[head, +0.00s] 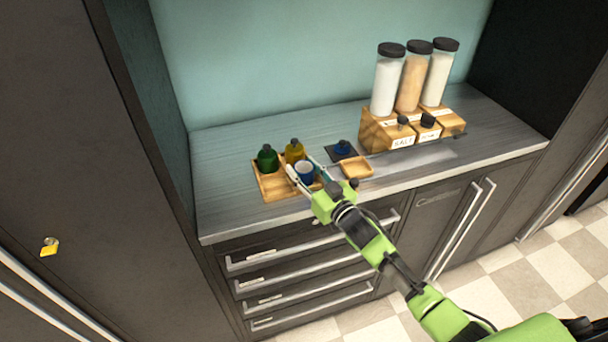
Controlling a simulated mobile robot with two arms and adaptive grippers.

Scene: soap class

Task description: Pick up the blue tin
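A blue tin (305,172) with a pale top stands at the right end of a wooden tray (273,187) on the counter. My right gripper (303,167) reaches in from the lower right, with its fingers spread on both sides of this tin. Whether the fingers touch the tin is too small to tell. A second, small dark blue object (343,147) sits on a dark square mat behind and to the right. My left gripper is not in view.
A green bottle (267,159) and a yellow bottle (294,151) stand in the tray, close to the gripper. A small empty wooden dish (357,167) lies to the right. A wooden rack (385,135) holds tall jars and small shakers. The counter's left part is clear.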

